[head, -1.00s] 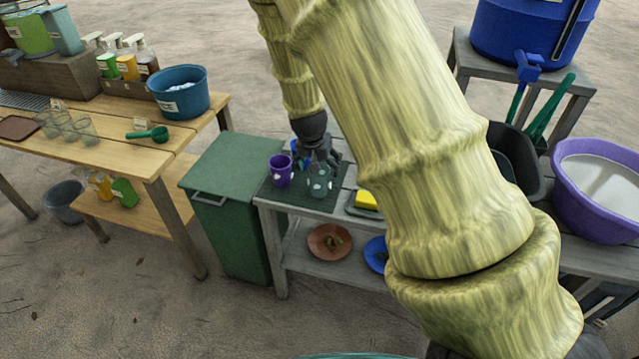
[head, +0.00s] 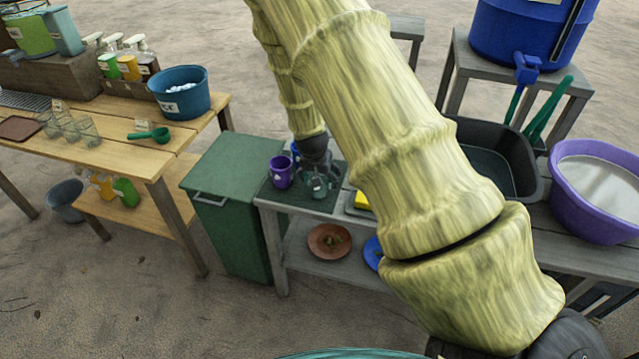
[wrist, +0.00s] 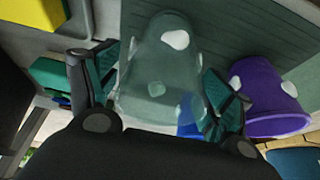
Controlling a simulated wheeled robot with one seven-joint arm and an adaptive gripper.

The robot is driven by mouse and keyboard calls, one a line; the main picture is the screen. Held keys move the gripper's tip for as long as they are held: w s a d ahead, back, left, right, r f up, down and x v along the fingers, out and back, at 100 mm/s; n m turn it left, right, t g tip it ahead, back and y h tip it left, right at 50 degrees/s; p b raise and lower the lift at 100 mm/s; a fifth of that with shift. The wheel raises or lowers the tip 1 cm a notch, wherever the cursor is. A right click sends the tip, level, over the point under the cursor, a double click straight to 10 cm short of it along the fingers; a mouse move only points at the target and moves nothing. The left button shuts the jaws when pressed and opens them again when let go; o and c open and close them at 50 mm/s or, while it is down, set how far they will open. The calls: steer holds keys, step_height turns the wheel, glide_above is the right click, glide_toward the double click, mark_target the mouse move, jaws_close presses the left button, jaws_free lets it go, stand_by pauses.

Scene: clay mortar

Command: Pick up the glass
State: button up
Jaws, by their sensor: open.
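A clear greenish glass (wrist: 152,88) with white spots stands on a dark green mat (wrist: 225,35) in the wrist view. My gripper (wrist: 158,66) is open, with one finger on each side of the glass. Whether the fingers touch it cannot be told. In the head view the glass (head: 319,189) is partly hidden under my gripper (head: 318,172), on the grey bench. A purple spotted cup (wrist: 265,100) stands close beside my right-hand finger; it also shows in the head view (head: 280,172).
A blue cup (wrist: 188,128) shows partly behind my right-hand finger. A yellow and green sponge (wrist: 35,12) lies on the other side. A green bin (head: 232,225) stands left of the bench. Several clear glasses (head: 70,128) stand on the wooden table. A black basin (head: 490,160) is right.

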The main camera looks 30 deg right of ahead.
steer(key=shift+f, duration=0.15)
steer(key=shift+c, duration=0.3)
steer(key=c, duration=1.2)
steer(key=shift+o, duration=0.2)
